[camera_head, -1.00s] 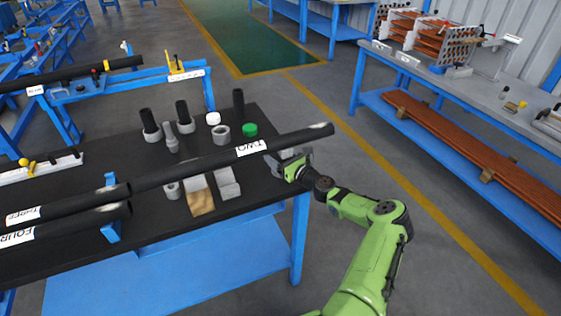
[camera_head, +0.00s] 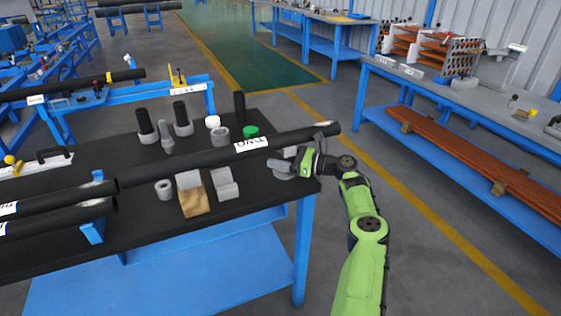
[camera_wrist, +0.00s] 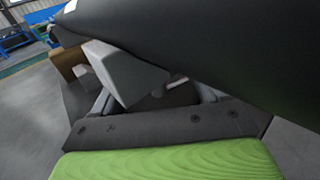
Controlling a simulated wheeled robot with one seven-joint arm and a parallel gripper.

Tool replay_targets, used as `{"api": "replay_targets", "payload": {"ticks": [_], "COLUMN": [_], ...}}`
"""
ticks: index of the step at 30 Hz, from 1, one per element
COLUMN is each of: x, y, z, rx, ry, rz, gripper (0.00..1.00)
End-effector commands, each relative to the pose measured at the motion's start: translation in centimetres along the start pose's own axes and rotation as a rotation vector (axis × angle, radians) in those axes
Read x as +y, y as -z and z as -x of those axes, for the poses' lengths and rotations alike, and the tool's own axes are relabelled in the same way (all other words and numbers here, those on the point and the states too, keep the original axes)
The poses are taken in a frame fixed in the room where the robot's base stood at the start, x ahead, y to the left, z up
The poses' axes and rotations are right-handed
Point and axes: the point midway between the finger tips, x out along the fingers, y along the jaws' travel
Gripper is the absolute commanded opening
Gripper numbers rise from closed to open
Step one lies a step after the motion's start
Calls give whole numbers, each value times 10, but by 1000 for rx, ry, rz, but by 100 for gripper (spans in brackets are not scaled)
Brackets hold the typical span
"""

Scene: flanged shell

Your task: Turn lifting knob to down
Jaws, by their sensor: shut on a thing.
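My gripper (camera_head: 287,168) is at the right end of the black table, just below the pipe marked TWO (camera_head: 200,160), far from that rail. In the wrist view my gripper's fingers (camera_wrist: 150,97) are shut around a grey block (camera_wrist: 122,72). The black pipe (camera_wrist: 235,45) crosses close above and hides part of the right finger.
The black table (camera_head: 140,225) carries grey fittings (camera_head: 225,185), a tan block (camera_head: 194,200) and upright black-topped pieces (camera_head: 146,125). A yellow clamp (camera_head: 177,77) stands on the rail. A grey bench (camera_head: 460,100) is at the right. The floor between is open.

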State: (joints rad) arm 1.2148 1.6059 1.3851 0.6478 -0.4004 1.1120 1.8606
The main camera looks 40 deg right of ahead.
Motion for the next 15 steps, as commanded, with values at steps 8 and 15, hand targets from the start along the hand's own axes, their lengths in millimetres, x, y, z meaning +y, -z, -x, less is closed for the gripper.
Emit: {"api": "replay_targets", "payload": {"ticks": [8,15], "x": [0,0], "y": [-2,-2], "z": [0,0], "rx": [-1,-2], "ry": [-6,-6], "rz": [4,4], "gripper": [45,84]}}
